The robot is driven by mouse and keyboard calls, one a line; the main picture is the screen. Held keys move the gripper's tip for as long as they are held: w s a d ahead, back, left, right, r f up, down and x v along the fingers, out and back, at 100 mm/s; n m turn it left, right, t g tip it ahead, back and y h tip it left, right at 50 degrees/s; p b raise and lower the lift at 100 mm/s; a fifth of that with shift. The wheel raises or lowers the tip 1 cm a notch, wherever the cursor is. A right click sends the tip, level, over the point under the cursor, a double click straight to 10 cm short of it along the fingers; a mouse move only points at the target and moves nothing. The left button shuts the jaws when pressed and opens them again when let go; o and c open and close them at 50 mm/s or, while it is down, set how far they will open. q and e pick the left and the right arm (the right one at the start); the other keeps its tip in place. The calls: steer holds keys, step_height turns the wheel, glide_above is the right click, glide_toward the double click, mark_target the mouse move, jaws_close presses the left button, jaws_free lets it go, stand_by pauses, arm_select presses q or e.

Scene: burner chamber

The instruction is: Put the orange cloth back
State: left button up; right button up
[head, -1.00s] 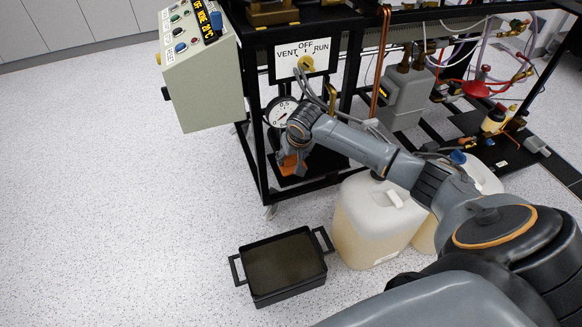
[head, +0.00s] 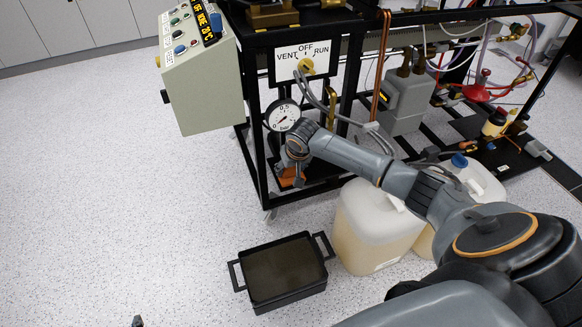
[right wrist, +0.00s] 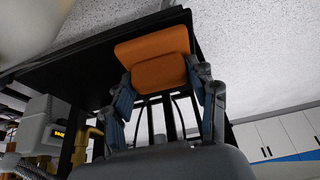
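The orange cloth (head: 290,176) is a folded block low inside the black frame, just above or on its dark lower shelf. I cannot tell whether it touches the shelf. My right gripper (head: 297,178) reaches down over it from the right, partly hiding it. In the right wrist view the cloth (right wrist: 160,70) fills the gap between the two fingers of my right gripper (right wrist: 160,82), which press against its sides. The black shelf (right wrist: 95,62) shows behind it. A small dark tip at the bottom edge of the head view looks like part of my left gripper (head: 137,321).
A pressure gauge (head: 283,115) and the VENT/OFF/RUN valve panel (head: 303,62) are close above the right gripper. A grey control box (head: 200,75) hangs at left. A black tray (head: 240,272) and whitish canisters (head: 370,225) stand on the floor. The floor at left is free.

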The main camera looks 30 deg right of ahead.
steer(key=shift+o, duration=1.3)
steer(key=shift+r, duration=0.3)
steer(key=p+v, duration=0.2)
steer(key=v, duration=0.3)
steer(key=shift+s+r, duration=0.15)
steer(key=shift+r, duration=0.2)
steer(key=p+v, duration=0.2)
steer(key=v, duration=0.2)
steer(key=s+a+f+n+y, duration=0.1)
steer(key=s+a+f+n, duration=0.15)
steer(key=s+a, duration=0.5)
steer(key=s+a+f+n+y, duration=0.1)
steer(key=s+a+f+n, duration=0.15)
steer(key=s+a, duration=0.5)
arm_select(q)
steer(key=s+a+f+g+y, duration=0.1)
steer(key=s+a+f+g, duration=0.1)
steer(key=s+g, duration=0.4)
steer(key=s+a, duration=0.1)
steer(key=s, duration=0.3)
steer(key=shift+s+a+f+y, duration=0.15)
steer(key=shift+s+a+y, duration=0.05)
steer(key=shift+s+y, duration=0.1)
arm_select(e)
steer(key=s+r, duration=0.1)
steer(key=s, duration=1.3)
steer(key=shift+r+g+h, duration=0.3)
steer(key=shift+r+g, duration=0.05)
steer(key=shift+g, duration=0.05)
